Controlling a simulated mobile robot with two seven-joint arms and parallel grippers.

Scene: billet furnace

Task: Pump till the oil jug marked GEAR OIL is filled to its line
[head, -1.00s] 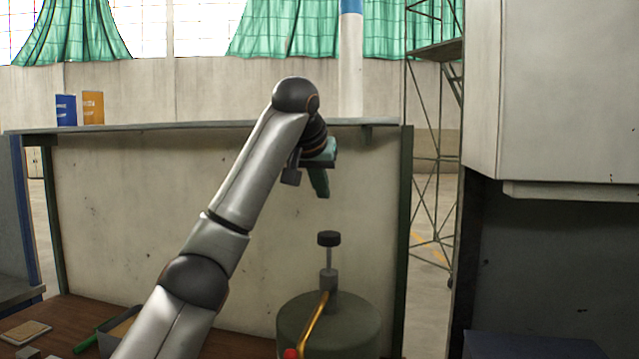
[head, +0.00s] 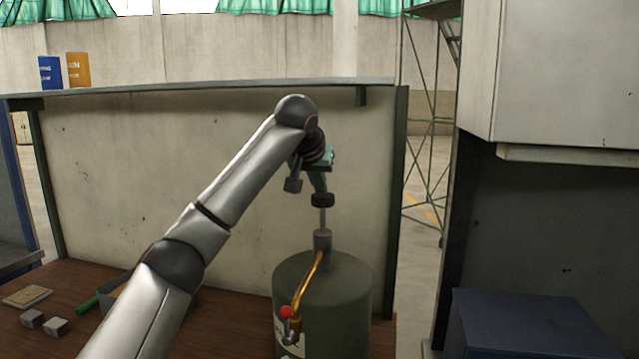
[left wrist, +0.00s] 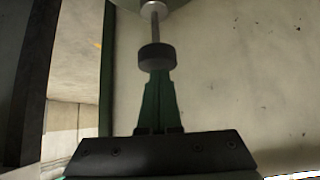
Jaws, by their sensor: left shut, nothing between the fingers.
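A green drum (head: 345,300) stands on the brown bench, with a pump on top. The pump has a grey collar, a thin rod and a black knob (head: 322,200), and the rod stands raised. A brass spout (head: 308,285) with a red knob (head: 285,312) runs down its front. My left gripper (head: 320,188) is shut and empty, pointing down with its tips at or just above the black knob. In the left wrist view the green fingers (left wrist: 158,85) end at the knob (left wrist: 157,57); I cannot tell whether they touch. The GEAR OIL jug and my right gripper are not visible.
A brown bench (head: 235,325) holds two small grey blocks (head: 45,322), a tan pad (head: 27,296) and a green rod at the left. A concrete panel stands behind the drum. A blue box (head: 525,325) is at the lower right.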

